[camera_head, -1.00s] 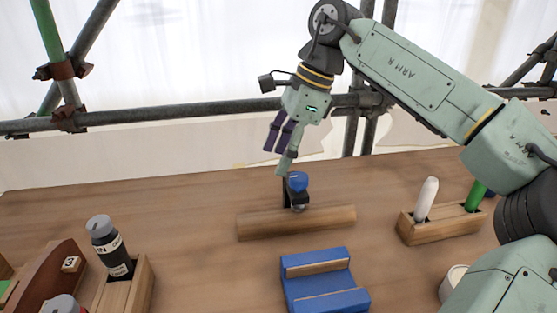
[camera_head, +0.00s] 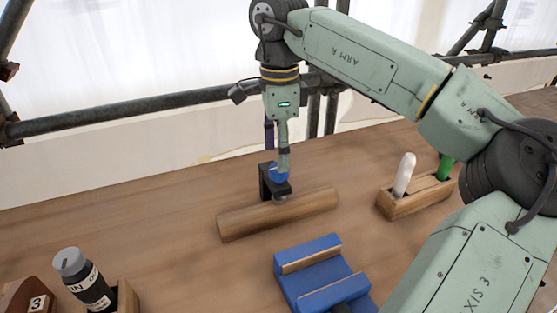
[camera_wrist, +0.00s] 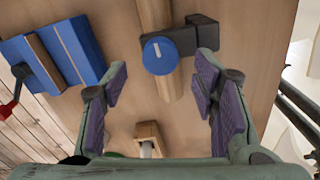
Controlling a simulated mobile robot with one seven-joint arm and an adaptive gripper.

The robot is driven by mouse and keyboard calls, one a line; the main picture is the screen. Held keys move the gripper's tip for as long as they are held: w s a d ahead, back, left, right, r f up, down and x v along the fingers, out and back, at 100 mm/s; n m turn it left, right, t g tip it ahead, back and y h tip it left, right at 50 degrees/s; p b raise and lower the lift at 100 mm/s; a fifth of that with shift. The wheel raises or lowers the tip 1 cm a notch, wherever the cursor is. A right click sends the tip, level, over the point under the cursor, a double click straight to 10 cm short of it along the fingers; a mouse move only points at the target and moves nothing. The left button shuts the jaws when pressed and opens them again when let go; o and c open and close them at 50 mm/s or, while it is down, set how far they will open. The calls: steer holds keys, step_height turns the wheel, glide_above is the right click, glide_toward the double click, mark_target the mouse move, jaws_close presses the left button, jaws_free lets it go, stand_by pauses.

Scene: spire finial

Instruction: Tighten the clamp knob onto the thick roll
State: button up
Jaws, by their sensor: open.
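The thick roll (camera_head: 240,224) is a wooden cylinder lying on the table in the head view; part of it also shows in the wrist view (camera_wrist: 168,85). A dark clamp (camera_head: 266,187) sits at the roll. Its blue clamp knob (camera_head: 278,176) is on top, partly hidden by my gripper in the head view. In the wrist view the knob (camera_wrist: 160,56) is a round blue cap with a white line, beside the dark clamp body (camera_wrist: 200,35). My gripper (camera_wrist: 160,92) is open with purple pads, pointing down above the knob; the knob lies beyond the fingertips in the wrist view.
A blue cradle (camera_head: 322,272) with wooden strips lies in front of the roll. A wooden rack (camera_head: 412,200) with a white and a green stick stands at right. A dark bottle (camera_head: 82,280) stands front left. Scaffold pipes (camera_head: 130,114) run behind the table.

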mark_target(278, 178)
steer(key=shift+f, duration=1.85)
steer(key=shift+c, duration=0.5)
steer(key=c, duration=1.1)
